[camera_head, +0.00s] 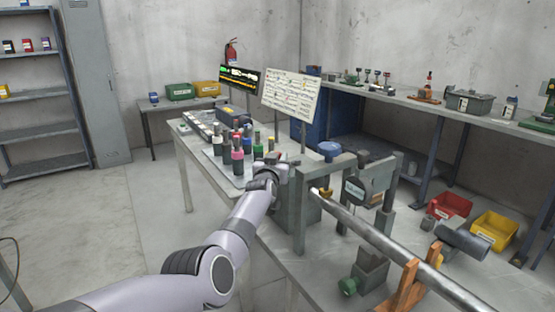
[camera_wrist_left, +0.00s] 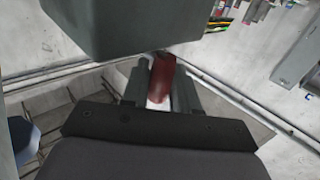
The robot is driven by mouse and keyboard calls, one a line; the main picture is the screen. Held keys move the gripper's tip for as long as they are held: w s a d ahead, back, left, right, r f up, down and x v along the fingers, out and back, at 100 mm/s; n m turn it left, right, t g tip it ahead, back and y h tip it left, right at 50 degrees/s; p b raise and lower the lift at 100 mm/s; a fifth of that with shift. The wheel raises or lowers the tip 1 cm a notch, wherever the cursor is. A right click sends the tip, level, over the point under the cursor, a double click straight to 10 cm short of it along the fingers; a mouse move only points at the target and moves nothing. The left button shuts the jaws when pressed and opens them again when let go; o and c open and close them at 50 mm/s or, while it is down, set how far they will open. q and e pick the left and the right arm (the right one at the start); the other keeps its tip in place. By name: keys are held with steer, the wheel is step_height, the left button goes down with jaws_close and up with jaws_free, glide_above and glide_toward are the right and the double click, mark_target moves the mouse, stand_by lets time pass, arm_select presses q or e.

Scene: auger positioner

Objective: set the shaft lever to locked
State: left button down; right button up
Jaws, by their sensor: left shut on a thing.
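My left gripper (camera_head: 276,162) is at the grey machine housing (camera_head: 293,212), near its upper left side. In the left wrist view the gripper (camera_wrist_left: 160,90) is shut on a dark red grip (camera_wrist_left: 161,78), which looks like the shaft lever's handle. A grey block of the machine (camera_wrist_left: 130,25) fills the top of that view, just beyond the fingers. The lever's pivot and any lock marking are hidden. A long steel shaft (camera_head: 385,243) runs from the housing toward the lower right. My right gripper is not in view.
A wooden stand (camera_head: 405,288) holds the shaft. A blue knob (camera_head: 329,149) tops the machine. Several coloured bottles (camera_head: 237,160) stand left of my gripper. A red bin (camera_head: 449,206) and a yellow bin (camera_head: 494,229) are at the right. Open floor lies at the left.

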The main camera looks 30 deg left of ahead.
arm_select(q)
steer(key=shift+d, duration=0.1)
steer(key=c, duration=1)
jaws_free()
steer(key=shift+s, duration=0.1)
steer(key=shift+p+v, duration=1.4)
steer(key=shift+v, duration=2.1)
